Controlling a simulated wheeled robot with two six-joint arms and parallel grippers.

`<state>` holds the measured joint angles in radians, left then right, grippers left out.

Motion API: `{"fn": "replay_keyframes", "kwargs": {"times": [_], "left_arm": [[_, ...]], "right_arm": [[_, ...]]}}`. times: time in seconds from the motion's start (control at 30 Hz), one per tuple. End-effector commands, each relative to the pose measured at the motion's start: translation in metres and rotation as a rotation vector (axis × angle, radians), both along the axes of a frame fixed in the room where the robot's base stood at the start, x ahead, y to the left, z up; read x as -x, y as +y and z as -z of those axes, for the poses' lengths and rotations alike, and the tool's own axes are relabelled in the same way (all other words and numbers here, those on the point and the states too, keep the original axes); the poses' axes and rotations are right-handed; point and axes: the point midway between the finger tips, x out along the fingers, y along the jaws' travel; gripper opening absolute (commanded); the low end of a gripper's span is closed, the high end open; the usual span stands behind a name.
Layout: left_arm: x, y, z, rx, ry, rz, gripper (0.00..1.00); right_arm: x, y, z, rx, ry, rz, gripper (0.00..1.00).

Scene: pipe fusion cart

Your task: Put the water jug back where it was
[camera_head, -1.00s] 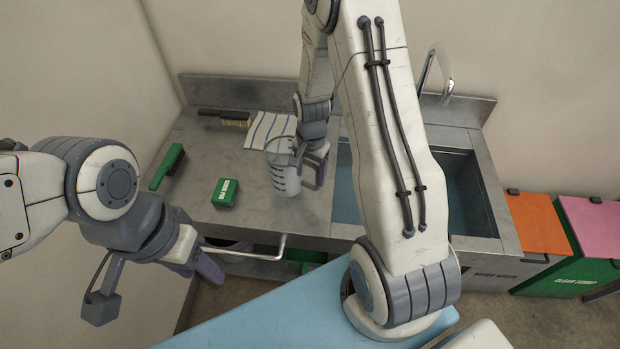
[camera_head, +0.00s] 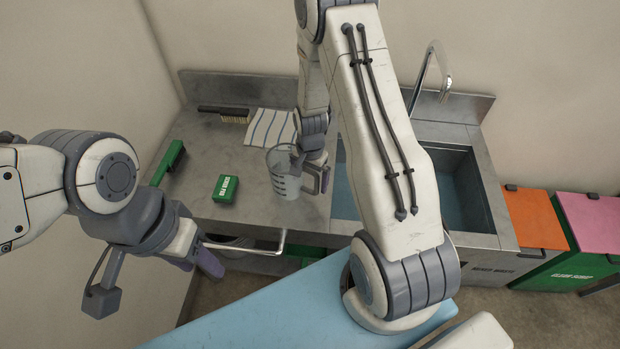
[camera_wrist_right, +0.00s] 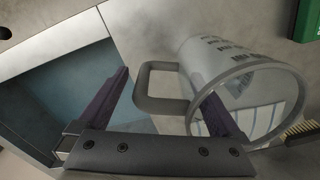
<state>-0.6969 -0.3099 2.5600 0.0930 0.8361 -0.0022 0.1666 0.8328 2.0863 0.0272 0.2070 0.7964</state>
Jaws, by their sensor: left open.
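The clear water jug (camera_head: 284,178) with dark markings stands upright on the grey counter, just left of the sink. Its grey handle (camera_wrist_right: 142,88) is on the side towards my right gripper (camera_wrist_right: 167,84). My right gripper also shows at the handle in the head view (camera_head: 319,178). My left gripper (camera_head: 207,262) is open and empty, in front of the counter's left part.
The sink (camera_head: 455,185) is at right, with orange (camera_head: 535,218) and pink (camera_head: 595,222) bins beyond. A rail (camera_head: 250,250) runs along the front.

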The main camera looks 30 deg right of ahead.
Motion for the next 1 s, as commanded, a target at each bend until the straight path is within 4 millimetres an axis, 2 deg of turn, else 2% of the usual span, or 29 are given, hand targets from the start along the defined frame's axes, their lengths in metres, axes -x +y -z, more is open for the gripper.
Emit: {"fn": "replay_keyframes", "kwargs": {"times": [0.17,0.27,0.7,0.93,1.0], "left_arm": [[0.000,0.000,-0.003,0.000,0.000,0.001,0.50],[0.000,0.000,0.003,0.000,0.000,0.000,0.50],[0.000,0.000,0.025,0.000,0.000,-0.004,0.50],[0.000,0.000,0.030,0.000,0.000,-0.005,0.50],[0.000,0.000,0.030,0.000,0.000,-0.005,0.50]], "right_arm": [[0.000,0.000,-0.006,0.000,-0.001,0.000,1.00],[-0.001,0.000,-0.014,0.000,-0.004,0.000,1.00],[0.000,-0.001,-0.095,0.001,-0.006,0.000,1.00],[0.002,0.001,-0.121,0.000,-0.004,-0.006,1.00],[0.004,0.011,-0.129,-0.001,-0.004,-0.050,1.00]]}}
